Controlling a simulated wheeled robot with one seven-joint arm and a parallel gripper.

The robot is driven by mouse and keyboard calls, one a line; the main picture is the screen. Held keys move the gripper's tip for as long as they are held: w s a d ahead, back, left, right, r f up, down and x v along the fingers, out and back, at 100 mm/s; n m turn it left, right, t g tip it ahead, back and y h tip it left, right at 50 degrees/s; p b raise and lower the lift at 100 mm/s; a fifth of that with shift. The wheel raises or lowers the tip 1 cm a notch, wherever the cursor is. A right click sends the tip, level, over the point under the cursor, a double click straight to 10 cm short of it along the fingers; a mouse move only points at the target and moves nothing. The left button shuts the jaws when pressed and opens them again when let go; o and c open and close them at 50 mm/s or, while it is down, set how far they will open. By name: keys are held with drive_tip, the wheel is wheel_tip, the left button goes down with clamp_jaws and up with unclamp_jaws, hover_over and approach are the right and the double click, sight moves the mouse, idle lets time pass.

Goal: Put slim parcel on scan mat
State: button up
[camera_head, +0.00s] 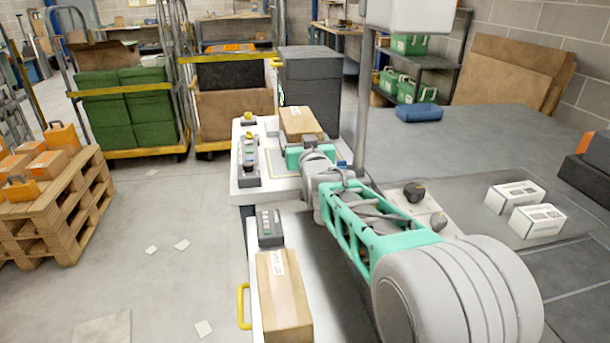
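A brown parcel (299,122) with a pale label is at the far end of the white bench, just beyond my gripper (303,157). A longer brown parcel (284,296) with a white label lies on the nearer white surface. I cannot tell for certain which one is the slim parcel. A pale area with a yellow outline (269,164), perhaps the scan mat, shows partly beside the far parcel; my gripper and that parcel hide the rest. My gripper's fingers are hidden by my wrist, so I cannot tell whether they touch the far parcel.
A dark grey device (270,228) stands behind the near parcel, and a control strip with buttons (249,155) lines the bench's left edge. Two white boxes (537,220) lie at right. A wooden pallet (62,212) with orange boxes stands at left. The floor between is mostly open.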

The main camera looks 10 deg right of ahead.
drive_tip(key=w+f, duration=0.1)
drive_tip(key=w, duration=0.2)
drive_tip(key=w+d+f, duration=0.1)
drive_tip(key=w, duration=0.2)
drive_tip(key=w+d+f, duration=0.1)
drive_tip(key=w+f, duration=0.1)
drive_tip(key=w, duration=0.1)
drive_tip(key=shift+w, duration=0.25)
drive_tip(key=w+f, duration=0.2)
drive_tip(key=f, duration=0.1)
drive_tip(key=w+f, duration=0.2)
drive_tip(key=shift+d, duration=0.35)
drive_tip(key=shift+w+f, duration=0.1)
drive_tip(key=shift+f, duration=1.65)
drive_tip(key=shift+f, duration=0.2)
drive_tip(key=o, duration=2)
drive_tip(key=shift+f, duration=0.15)
